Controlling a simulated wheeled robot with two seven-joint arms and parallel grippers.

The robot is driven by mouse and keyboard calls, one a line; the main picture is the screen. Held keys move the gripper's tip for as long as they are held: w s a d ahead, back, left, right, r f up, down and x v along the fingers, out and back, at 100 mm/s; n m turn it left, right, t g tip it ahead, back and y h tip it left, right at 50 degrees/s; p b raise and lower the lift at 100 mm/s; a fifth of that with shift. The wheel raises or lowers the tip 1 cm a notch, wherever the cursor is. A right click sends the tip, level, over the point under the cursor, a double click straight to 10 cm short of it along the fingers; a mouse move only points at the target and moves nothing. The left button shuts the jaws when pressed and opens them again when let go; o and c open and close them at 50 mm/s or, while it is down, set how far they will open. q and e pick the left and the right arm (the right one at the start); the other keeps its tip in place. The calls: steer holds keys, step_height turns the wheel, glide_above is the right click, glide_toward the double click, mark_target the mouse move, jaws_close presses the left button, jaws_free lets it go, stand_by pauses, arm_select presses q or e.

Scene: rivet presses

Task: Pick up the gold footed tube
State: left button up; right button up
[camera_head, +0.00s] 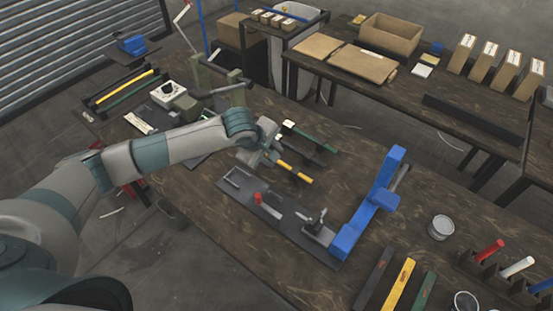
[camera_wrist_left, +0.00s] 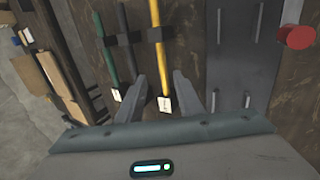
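A gold tube (camera_head: 295,173) lies beside a black tube and a green tube (camera_head: 315,137) on the table, its near end hidden by my left gripper (camera_head: 268,155). In the left wrist view the gold tube (camera_wrist_left: 156,45) runs down the middle, crossing a dark holder and ending in a white tip (camera_wrist_left: 165,104). My left gripper (camera_wrist_left: 160,95) is open, with one finger on each side of the gold tube's lower end in the picture. No contact is visible, and the height gap cannot be told. My right gripper is out of view.
A grey plate (camera_head: 235,195) with a red peg (camera_head: 257,198) and a blue press (camera_head: 372,205) stand close by. A second yellow tube (camera_head: 125,88) lies at the back left. A yellow bar (camera_head: 398,287) lies at the front, near a round tin (camera_head: 440,228).

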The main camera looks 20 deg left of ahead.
mark_target(279, 162)
arm_select(q)
steer(key=shift+w+f, duration=0.1)
stand_by(0.3)
steer(key=shift+w+d+f+p, duration=0.1)
steer(key=shift+d+f+p, duration=0.05)
steer(key=shift+f+p, duration=0.35)
steer(key=p+x, duration=0.1)
steer(key=x, duration=0.1)
steer(key=shift+d+f+p, duration=0.1)
steer(key=shift+f+p, duration=0.3)
steer(key=shift+w+d+f, duration=0.1)
steer(key=shift+w+f, duration=0.2)
steer(key=shift+f, duration=0.4)
steer(key=shift+r, duration=0.1)
jaws_close()
